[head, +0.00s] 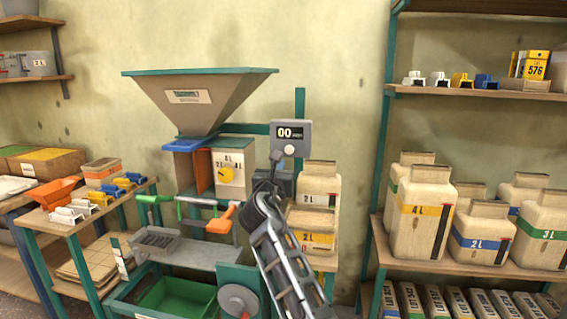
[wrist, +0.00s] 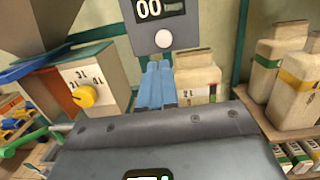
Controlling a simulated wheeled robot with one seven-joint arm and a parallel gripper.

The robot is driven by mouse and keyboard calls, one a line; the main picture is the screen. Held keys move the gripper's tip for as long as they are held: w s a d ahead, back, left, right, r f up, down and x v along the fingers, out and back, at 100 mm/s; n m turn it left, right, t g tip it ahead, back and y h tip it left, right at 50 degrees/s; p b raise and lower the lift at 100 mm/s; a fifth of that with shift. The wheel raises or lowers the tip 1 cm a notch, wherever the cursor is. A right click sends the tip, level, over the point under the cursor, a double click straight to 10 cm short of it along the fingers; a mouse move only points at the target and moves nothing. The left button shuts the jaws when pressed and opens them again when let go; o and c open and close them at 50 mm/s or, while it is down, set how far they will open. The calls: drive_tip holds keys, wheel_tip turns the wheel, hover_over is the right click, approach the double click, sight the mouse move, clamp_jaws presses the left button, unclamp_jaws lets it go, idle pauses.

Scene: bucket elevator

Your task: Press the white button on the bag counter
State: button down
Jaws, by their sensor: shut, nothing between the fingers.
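The bag counter (head: 291,135) is a grey box with a dark display reading 00, mounted to the right of the big hopper. Its round white button (head: 289,151) sits below the display. In the wrist view the counter (wrist: 181,27) is at the top centre, with the white button (wrist: 164,39) straight above my fingertips. My gripper (wrist: 157,68) shows blue fingers, shut with nothing between them, just below the counter in that view. In the head view my arm reaches up from below to just under the counter; whether the fingertips touch it cannot be told.
A hopper (head: 200,98) stands left of the counter, above a box with a yellow dial (head: 227,174). Paper bags (head: 314,215) stand behind my arm. Green and orange handles (head: 220,222) lie left of my arm. Shelves with bags (head: 421,212) fill the right.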

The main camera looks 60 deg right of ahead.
drive_tip(key=shift+v, duration=2.05)
drive_tip(key=s+a+f+m+t+y, duration=0.35)
drive_tip(key=s+a+f+y, duration=0.3)
drive_tip(key=a+f, duration=0.5)
drive_tip(key=s+a+f+m+t+y, duration=0.4)
drive_tip(key=s+a+f, duration=0.3)
drive_tip(key=a+f, duration=0.4)
drive_tip(key=s+a+r+m+y, duration=0.1)
drive_tip(key=s+a+m+y, duration=0.5)
drive_tip(key=s+a, duration=0.7)
drive_tip(key=s+a+r+m+y, duration=0.1)
drive_tip(key=s+a+r+m, duration=0.1)
drive_tip(key=s+r+m, duration=0.5)
drive_tip(key=s+m, duration=0.2)
drive_tip(key=s, duration=0.2)
drive_tip(key=shift+s+a, duration=0.25)
drive_tip(key=shift+s, duration=0.1)
